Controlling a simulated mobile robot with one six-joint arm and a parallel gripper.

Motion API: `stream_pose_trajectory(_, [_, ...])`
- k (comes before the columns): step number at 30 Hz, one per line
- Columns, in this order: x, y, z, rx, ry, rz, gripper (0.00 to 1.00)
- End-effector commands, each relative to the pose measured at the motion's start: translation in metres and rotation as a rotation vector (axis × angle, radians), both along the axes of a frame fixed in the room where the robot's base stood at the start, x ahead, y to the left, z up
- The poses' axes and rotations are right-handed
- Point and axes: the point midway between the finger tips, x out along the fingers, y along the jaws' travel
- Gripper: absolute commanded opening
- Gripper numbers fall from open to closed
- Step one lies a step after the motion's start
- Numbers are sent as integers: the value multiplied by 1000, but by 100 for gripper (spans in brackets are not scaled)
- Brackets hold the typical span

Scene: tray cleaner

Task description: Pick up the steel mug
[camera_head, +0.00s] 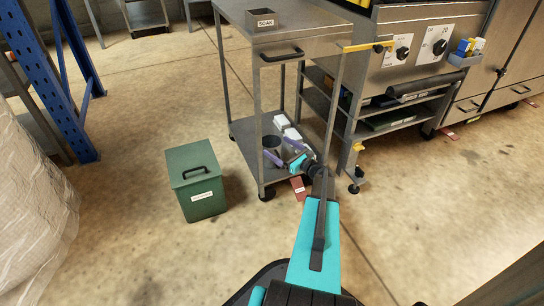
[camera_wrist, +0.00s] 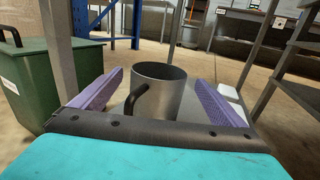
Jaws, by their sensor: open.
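The steel mug (camera_wrist: 160,95) stands upright on the lower shelf of the steel cart, in the middle of the wrist view, with its dark handle turned toward me and to the left. In the head view the mug (camera_head: 271,143) shows small, just beyond my gripper. My gripper (camera_wrist: 155,92) is open, with one purple finger on each side of the mug. A gap shows between the mug and each finger, so it is not gripped. In the head view my gripper (camera_head: 285,158) reaches in over the shelf's front. The mug's base is partly hidden by my gripper's body.
The cart (camera_head: 240,129) has upright posts around the lower shelf and a top with a box labelled SOAK (camera_head: 264,20). White items (camera_head: 287,128) stand right of the mug. A green lidded bin (camera_head: 195,178) stands on the floor to the left. A panelled machine (camera_head: 420,45) is at right.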

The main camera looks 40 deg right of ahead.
Motion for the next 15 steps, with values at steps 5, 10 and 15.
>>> stream_pose_trajectory(5, [20,2,-2,-2,0,2,94])
stream_pose_trajectory(10, [38,2,-2,0,0,2,94])
stream_pose_trajectory(15, [43,2,0,0,0,1,94])
